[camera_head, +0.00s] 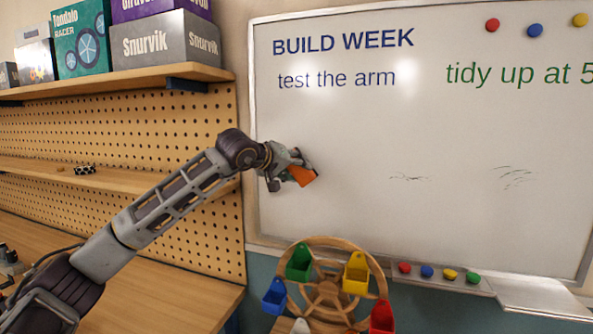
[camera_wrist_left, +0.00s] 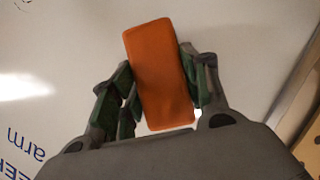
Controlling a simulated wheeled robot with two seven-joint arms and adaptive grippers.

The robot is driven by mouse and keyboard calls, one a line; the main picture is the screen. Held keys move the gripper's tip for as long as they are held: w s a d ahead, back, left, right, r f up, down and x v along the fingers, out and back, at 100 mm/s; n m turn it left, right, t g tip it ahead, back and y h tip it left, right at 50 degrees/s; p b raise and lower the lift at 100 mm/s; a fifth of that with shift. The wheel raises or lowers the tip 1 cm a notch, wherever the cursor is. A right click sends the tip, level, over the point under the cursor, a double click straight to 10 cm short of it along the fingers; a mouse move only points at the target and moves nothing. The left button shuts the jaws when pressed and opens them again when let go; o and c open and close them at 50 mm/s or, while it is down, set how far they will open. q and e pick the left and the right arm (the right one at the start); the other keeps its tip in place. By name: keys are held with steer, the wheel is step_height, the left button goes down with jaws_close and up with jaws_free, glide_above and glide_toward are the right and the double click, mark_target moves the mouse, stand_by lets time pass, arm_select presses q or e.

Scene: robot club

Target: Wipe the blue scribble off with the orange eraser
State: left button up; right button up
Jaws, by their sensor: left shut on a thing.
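The orange eraser (camera_head: 303,175) is held in my left gripper (camera_head: 292,172) at the left part of the whiteboard (camera_head: 370,220). In the left wrist view the eraser (camera_wrist_left: 160,75) sits between the two green-padded fingers, which are shut on its sides. The eraser is at or very close to the board surface; contact cannot be told. I see no blue scribble; the gripper hides a small patch of board. Faint dark marks (camera_head: 408,177) and more thin strokes (camera_head: 515,175) show right of the eraser. My right gripper is not in view.
Blue writing (camera_head: 343,41) and green writing (camera_head: 518,74) fill the board's top. Magnets (camera_head: 535,31) sit top right; more lie on the tray (camera_head: 440,276). A wooden wheel with coloured buckets (camera_head: 328,290) stands below. Shelves with boxes (camera_head: 150,40) are left.

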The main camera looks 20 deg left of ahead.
arm_select(q)
steer(key=shift+s+a+b, duration=0.1)
steer(key=shift+s+b, duration=0.85)
steer(key=shift+s, duration=1.4)
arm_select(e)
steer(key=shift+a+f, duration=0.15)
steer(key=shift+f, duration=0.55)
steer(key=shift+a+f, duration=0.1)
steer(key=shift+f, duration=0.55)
arm_select(q)
steer(key=shift+s+b, duration=0.1)
steer(key=shift+b, duration=0.2)
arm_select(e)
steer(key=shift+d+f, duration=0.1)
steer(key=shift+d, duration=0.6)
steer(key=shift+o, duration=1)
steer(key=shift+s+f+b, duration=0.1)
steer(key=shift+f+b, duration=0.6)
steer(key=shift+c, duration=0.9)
arm_select(q)
steer(key=s, duration=0.2)
steer(key=shift+s, duration=0.35)
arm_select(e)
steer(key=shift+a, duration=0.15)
